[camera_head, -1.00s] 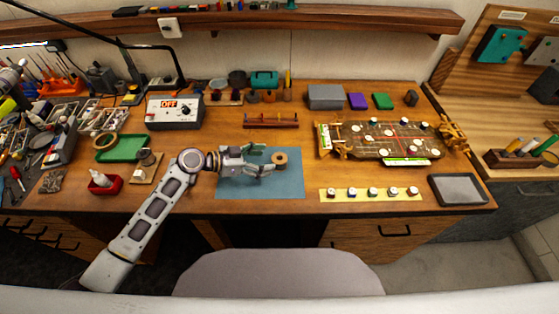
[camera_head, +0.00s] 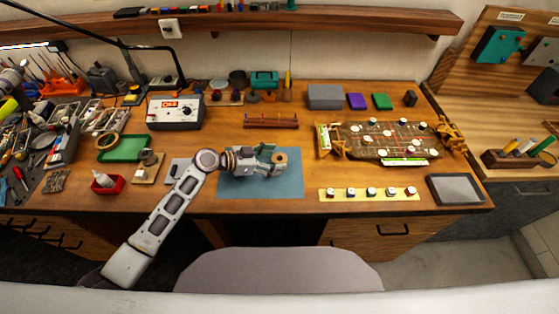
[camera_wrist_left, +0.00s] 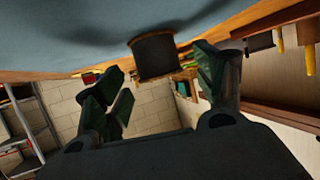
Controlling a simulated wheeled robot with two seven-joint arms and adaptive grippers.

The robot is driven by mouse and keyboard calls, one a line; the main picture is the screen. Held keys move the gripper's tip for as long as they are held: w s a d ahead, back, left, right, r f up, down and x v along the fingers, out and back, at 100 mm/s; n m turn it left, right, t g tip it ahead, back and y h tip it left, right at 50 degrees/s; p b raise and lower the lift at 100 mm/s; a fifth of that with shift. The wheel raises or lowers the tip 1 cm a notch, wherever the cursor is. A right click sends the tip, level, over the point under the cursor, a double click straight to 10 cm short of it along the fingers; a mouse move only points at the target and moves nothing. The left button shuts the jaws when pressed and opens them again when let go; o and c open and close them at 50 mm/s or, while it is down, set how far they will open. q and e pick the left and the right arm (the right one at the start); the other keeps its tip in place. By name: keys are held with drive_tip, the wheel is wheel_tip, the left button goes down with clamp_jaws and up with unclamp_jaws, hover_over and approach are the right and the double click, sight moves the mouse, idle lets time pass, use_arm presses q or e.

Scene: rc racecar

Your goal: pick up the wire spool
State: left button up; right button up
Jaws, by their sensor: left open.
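The wire spool (camera_head: 280,158) is a small tan and dark cylinder standing on the blue mat (camera_head: 262,188) in the middle of the bench. In the left wrist view the spool (camera_wrist_left: 154,57) shows dark, ahead of the fingers and in the gap between them. My left gripper (camera_head: 269,158) is open, just left of the spool in the head view, its fingers pointing right at it. In the left wrist view the gripper (camera_wrist_left: 165,85) has its green-tipped fingers spread wide with nothing held. Whether a finger touches the spool cannot be told. My right gripper is not in view.
A board with small white-topped parts (camera_head: 385,142) stands to the right, with a yellow strip (camera_head: 345,195) in front of it. A control box marked OFF (camera_head: 174,112) and a green tray (camera_head: 121,148) are to the left. A wooden rack (camera_head: 270,121) is behind the mat.

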use_arm(q)
drive_tip(key=shift+p+x, duration=0.3)
drive_tip(key=shift+x, duration=1.05)
drive_tip(key=c, duration=1.2)
